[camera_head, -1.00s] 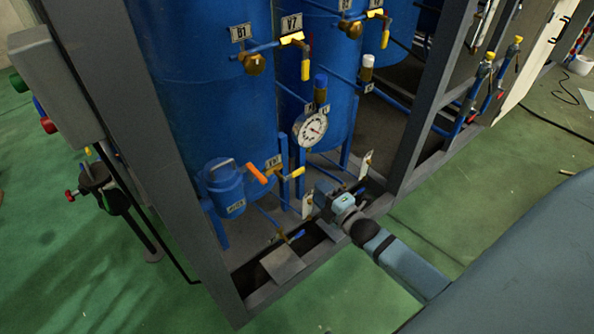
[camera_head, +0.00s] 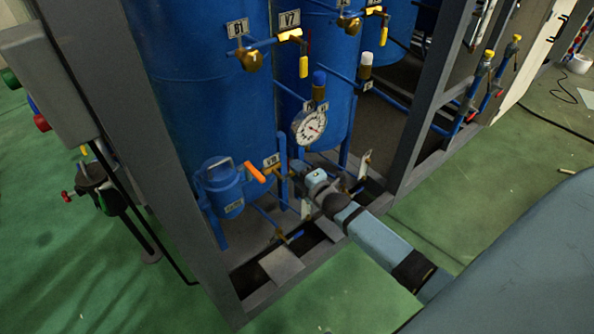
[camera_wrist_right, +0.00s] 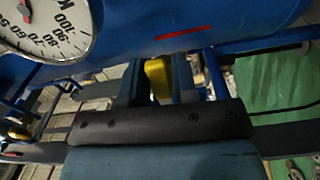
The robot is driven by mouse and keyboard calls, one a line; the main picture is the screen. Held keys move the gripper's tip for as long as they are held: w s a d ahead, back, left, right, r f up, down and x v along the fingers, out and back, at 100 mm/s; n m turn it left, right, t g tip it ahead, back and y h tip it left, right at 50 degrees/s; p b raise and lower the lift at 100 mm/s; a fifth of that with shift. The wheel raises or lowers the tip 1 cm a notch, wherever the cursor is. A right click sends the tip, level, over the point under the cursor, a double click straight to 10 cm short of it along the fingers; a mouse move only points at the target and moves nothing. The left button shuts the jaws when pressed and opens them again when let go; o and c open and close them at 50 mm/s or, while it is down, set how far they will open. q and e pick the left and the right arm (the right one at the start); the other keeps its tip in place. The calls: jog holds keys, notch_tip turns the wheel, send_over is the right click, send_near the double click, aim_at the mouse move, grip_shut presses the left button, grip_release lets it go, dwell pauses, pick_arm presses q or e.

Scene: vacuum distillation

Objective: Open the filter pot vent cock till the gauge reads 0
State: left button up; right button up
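The white round gauge (camera_head: 309,127) sits in front of a blue tank in the head view; its dial also fills the upper left of the right wrist view (camera_wrist_right: 48,38). Its exact reading cannot be made out. Left of my right gripper is a valve with an orange lever (camera_head: 255,172) and a small tag (camera_head: 271,162). My right gripper (camera_head: 299,172) is below the gauge, its fingertips at the yellow handle beside that valve. In the wrist view the yellow handle (camera_wrist_right: 157,80) lies between the two fingers; whether they press on it is unclear. My left gripper is out of view.
A grey frame post (camera_head: 150,140) stands left, another post (camera_head: 425,110) right. A blue canister (camera_head: 222,188) is left of the valve. More valves with yellow levers (camera_head: 303,66) are above. The green floor (camera_head: 480,215) is open at the right.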

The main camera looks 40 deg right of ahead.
grip_shut()
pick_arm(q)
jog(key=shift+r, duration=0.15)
pick_arm(e)
jog(key=shift+m, duration=0.3)
jog(key=m, duration=0.1)
jog(key=f+m+p, duration=0.1)
jog(key=m, duration=0.1)
jog(key=shift+a+f+p, duration=0.25)
jog(key=shift+p, duration=0.05)
pick_arm(q)
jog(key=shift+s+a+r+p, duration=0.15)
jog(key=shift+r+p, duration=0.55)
jog(key=shift+p, duration=0.85)
pick_arm(e)
jog(key=shift+s+a+f+m, duration=0.1)
jog(key=shift+a+f+m, duration=0.6)
jog(key=shift+m, duration=1.55)
jog(key=shift+s+a+f+m, duration=0.1)
jog(key=shift+a+f+m, duration=0.6)
jog(key=shift+m, duration=1.6)
jog(key=shift+a+f+m, duration=0.3)
jog(key=shift+a+m, duration=0.7)
jog(key=shift+m, duration=1.25)
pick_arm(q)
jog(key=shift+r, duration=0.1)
pick_arm(e)
jog(key=shift+o, duration=2.1)
grip_release()
